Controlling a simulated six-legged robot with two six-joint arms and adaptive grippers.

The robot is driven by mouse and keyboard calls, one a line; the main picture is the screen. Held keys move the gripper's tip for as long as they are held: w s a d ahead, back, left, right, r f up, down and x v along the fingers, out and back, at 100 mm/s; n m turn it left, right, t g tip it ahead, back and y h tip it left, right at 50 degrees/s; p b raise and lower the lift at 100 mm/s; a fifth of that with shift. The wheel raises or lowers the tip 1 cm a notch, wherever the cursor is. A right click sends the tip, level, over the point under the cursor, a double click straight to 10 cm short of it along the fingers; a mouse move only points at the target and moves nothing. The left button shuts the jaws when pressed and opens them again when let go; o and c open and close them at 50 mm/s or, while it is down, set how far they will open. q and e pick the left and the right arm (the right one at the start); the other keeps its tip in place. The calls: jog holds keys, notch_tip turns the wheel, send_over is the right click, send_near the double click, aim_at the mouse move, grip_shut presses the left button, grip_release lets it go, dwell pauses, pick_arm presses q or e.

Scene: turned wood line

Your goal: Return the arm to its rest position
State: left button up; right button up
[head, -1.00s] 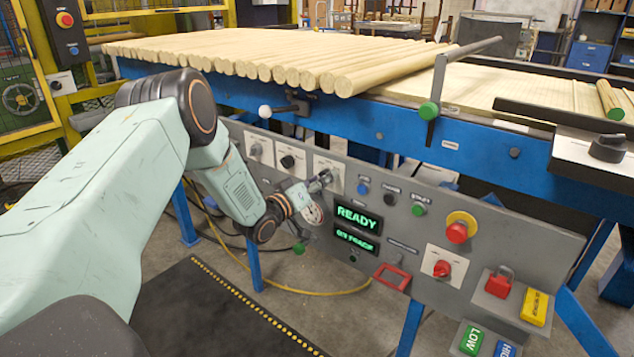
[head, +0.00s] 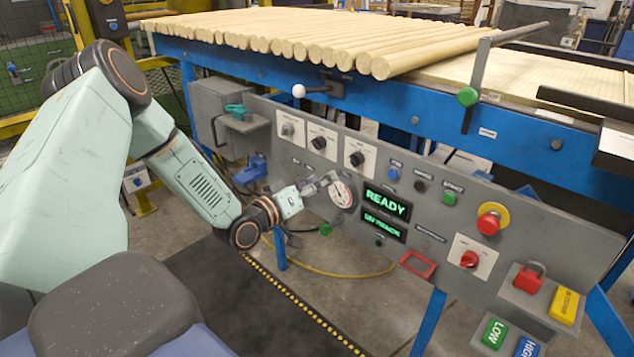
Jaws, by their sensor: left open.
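My left arm comes in from the left, bent at the elbow. Its gripper (head: 323,184) is small in the view, in front of the grey control panel (head: 440,207), just left of the round gauge (head: 341,195) and below the row of knobs. The jaws are open, and I see nothing held between them. Whether the fingertips touch the panel I cannot tell. My right gripper is not in view.
Green displays (head: 386,201) read READY and ON TRACK. Wooden rods (head: 300,42) lie on the blue-framed line above. The floor mat (head: 225,290) is clear.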

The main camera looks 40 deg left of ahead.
pick_arm(q)
jog(key=shift+s, duration=0.1)
dwell(0.6)
jog(key=s+d+f+g, duration=0.95)
jog(key=d+f, duration=0.25)
jog(key=f, duration=0.3)
jog(key=s+d+f+m+g, duration=0.1)
jog(key=s+d+f+g, duration=0.1)
jog(key=s, duration=0.7)
jog(key=s+d+f+m+g+p, duration=0.1)
jog(key=s+d+f+m+g, duration=0.1)
jog(key=s, duration=0.7)
jog(key=s+d+f+m+g+y+p, duration=0.1)
jog(key=s+d+f+m+g, duration=0.1)
jog(key=s, duration=0.7)
jog(key=shift+d+g, duration=0.8)
jog(key=shift+g, duration=0.45)
jog(key=shift+c, duration=0.2)
